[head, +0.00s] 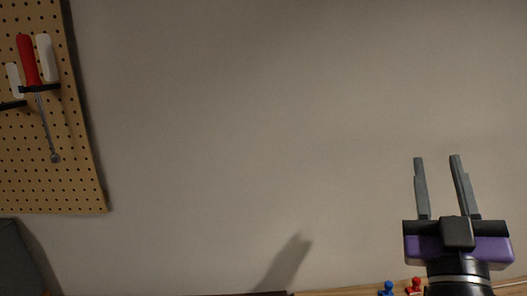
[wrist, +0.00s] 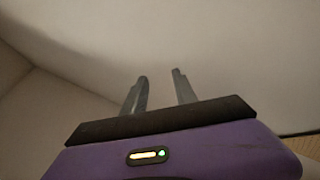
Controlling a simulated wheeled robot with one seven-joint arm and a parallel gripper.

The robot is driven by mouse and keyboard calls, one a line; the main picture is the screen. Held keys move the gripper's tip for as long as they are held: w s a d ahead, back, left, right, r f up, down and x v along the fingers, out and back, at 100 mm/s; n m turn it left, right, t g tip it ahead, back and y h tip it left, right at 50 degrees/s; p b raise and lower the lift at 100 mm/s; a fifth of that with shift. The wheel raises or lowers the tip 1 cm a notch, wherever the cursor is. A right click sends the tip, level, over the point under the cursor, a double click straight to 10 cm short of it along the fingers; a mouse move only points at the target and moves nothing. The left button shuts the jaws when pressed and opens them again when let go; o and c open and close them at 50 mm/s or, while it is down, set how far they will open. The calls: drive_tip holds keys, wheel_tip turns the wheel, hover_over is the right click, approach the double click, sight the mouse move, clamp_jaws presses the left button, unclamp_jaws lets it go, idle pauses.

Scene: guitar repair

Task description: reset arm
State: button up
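My gripper (head: 437,159) is at the right of the head view, raised in front of the bare wall with its two grey fingers pointing up. The fingers are apart with nothing between them. In the wrist view my gripper (wrist: 160,77) also shows both fingers apart and empty, against a pale blank surface. The purple gripper body with a small lit indicator fills the bottom of that view.
A pegboard (head: 60,190) hangs at the left with a red-handled screwdriver (head: 28,62) in a holder. A blue object (head: 387,288) and a red object (head: 414,286) show at the bottom edge, near a wooden surface (head: 345,292). The wall (head: 250,120) between is clear.

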drive_tip(key=s+a+f+n+y, duration=0.2)
drive_tip(key=s+a+f+y, duration=0.15)
drive_tip(key=f, duration=0.25)
drive_tip(key=s+a+f+n+g+y, duration=0.1)
drive_tip(key=s+a+f+n+y, duration=0.15)
drive_tip(key=f+y, duration=0.3)
drive_tip(key=s+a+f+n+y, duration=0.3)
drive_tip(key=s+f, duration=0.1)
drive_tip(key=f, duration=0.2)
drive_tip(key=s+f+m+g+h, duration=0.1)
drive_tip(key=s+f+m+g, duration=0.2)
drive_tip(key=s+f, duration=0.6)
drive_tip(key=s+f+m+g+h, duration=0.2)
drive_tip(key=s+f+m+g, duration=0.2)
drive_tip(key=s+f, duration=0.4)
drive_tip(key=s, duration=0.6)
drive_tip(key=shift+d+f+h, duration=0.2)
drive_tip(key=shift+f+h, duration=0.1)
drive_tip(key=shift+f, duration=0.1)
